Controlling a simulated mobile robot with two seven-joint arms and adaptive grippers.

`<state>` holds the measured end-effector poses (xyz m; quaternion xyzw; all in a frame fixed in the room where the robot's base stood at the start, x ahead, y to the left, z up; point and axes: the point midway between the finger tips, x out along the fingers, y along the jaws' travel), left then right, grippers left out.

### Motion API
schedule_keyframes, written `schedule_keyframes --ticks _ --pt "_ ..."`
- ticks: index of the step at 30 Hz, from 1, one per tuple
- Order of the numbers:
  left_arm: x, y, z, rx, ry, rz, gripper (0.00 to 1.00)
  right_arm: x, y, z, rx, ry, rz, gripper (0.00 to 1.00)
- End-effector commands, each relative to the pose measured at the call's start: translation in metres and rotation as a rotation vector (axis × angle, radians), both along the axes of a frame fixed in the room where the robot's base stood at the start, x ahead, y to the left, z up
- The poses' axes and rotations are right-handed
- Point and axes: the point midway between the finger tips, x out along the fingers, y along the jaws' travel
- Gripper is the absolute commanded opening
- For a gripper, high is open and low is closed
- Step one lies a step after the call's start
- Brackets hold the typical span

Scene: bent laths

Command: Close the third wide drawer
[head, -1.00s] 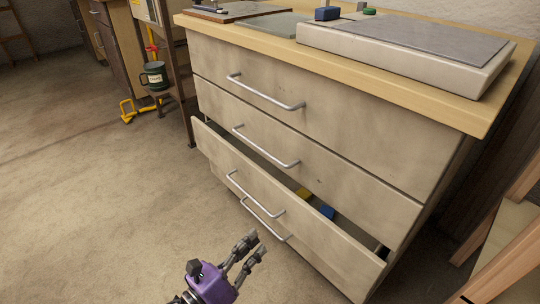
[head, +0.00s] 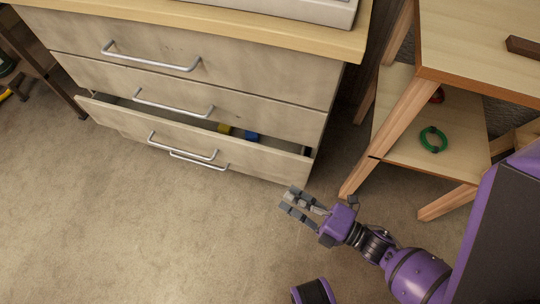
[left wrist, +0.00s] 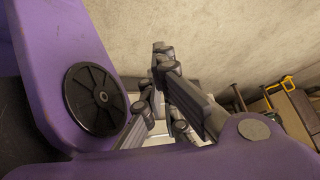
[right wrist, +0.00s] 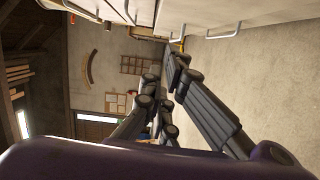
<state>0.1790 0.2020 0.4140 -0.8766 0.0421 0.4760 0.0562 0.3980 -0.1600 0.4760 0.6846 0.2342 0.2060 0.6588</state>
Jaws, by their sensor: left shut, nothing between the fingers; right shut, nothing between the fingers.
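The third wide drawer (head: 220,143) of the pale cabinet stands partly open in the head view, its front jutting out below the second drawer (head: 230,113). It has a silver bar handle (head: 184,152). Its gap shows a yellow thing (head: 224,128) and a blue thing (head: 252,135) inside. My right gripper (head: 286,202) is shut and empty, in front of the cabinet near the drawer's right end and apart from it. It also shows in the right wrist view (right wrist: 165,88), with bar handles near the top. My left gripper (left wrist: 164,62) shows only in the left wrist view, shut and empty.
Another handle (head: 200,165) sits just below the open drawer. A wooden shelf stand (head: 400,115) with a green ring (head: 433,139) on its lower board stands right of the cabinet. Bare floor (head: 120,220) lies in front of the drawers.

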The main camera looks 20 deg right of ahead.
Motion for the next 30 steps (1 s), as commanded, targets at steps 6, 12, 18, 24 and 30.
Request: schedule_keyframes --ticks 6,12,18,24,30 --pt "-0.024 0.005 0.005 -0.044 0.057 0.091 0.0 0.007 0.005 0.009 -0.025 -0.054 0.033 0.0" --pt "-0.024 0.005 0.002 -0.042 0.056 0.087 0.0 0.031 0.024 0.008 -0.022 -0.054 0.032 0.0" --pt "-0.023 0.005 -0.002 -0.04 0.056 0.082 0.0 0.065 0.051 0.008 -0.022 -0.053 0.032 0.0" --pt "-0.022 0.005 -0.007 -0.04 0.057 0.079 0.0 0.095 0.054 0.006 -0.028 -0.051 0.031 0.0" --pt "-0.021 0.005 -0.01 -0.04 0.057 0.075 0.0 0.11 0.042 0.007 -0.024 -0.049 0.031 0.0"
